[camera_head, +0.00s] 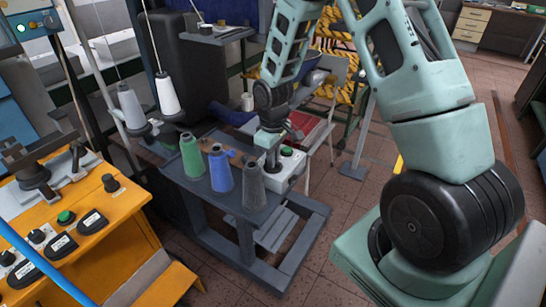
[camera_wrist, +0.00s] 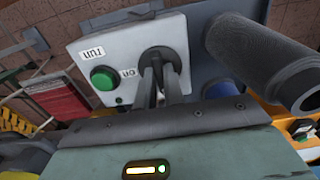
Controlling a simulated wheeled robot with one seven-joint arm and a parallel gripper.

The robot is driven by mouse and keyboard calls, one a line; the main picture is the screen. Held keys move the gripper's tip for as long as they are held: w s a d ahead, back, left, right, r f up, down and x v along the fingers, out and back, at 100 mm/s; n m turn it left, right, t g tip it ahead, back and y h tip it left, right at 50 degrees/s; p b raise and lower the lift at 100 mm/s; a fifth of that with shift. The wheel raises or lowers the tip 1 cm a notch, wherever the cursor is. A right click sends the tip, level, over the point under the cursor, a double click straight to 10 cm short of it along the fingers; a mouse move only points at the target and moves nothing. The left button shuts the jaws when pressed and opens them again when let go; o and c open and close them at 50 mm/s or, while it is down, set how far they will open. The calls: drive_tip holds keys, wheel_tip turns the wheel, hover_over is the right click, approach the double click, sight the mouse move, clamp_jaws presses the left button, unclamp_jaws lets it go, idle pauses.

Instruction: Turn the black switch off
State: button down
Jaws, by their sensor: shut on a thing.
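The black switch (camera_wrist: 159,54) is a round knob on the face of a white control box (camera_wrist: 120,50), beside the printed word "on". A green button (camera_wrist: 103,78) labelled "run" sits on the same face. My gripper (camera_wrist: 161,74) has its two fingers shut on the switch knob, and they hide part of it. In the head view the control box (camera_head: 291,175) stands at the far right side of a grey cart, with my gripper (camera_head: 271,157) coming down on it from above.
Green (camera_head: 191,157), blue (camera_head: 220,168) and dark grey (camera_head: 253,187) thread cones stand on the grey cart (camera_head: 210,197), close left of the box. A yellow machine (camera_head: 125,215) with other knobs is at the left.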

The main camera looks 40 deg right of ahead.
drive_tip(key=c, duration=1.5)
unclamp_jaws()
wheel_tip(320, 180, up, 18)
drive_tip(key=b, duration=0.1)
drive_tip(key=shift+f+b, duration=0.25)
drive_tip(key=shift+b, duration=0.1)
drive_tip(key=s+a+n, duration=0.1)
drive_tip(key=s+a, duration=0.3)
drive_tip(key=a, duration=0.3)
drive_tip(key=s+a+n, duration=0.1)
drive_tip(key=s+a, duration=0.2)
drive_tip(key=a, duration=0.4)
drive_tip(key=s+a+f, duration=0.1)
drive_tip(key=s+a, duration=0.4)
drive_tip(key=s, duration=0.3)
drive_tip(key=s+a+n, duration=0.1)
drive_tip(key=s+a, duration=0.4)
drive_tip(key=s, duration=0.4)
drive_tip(key=shift+s+f+n+y, duration=0.3)
drive_tip(key=shift+f, duration=0.05)
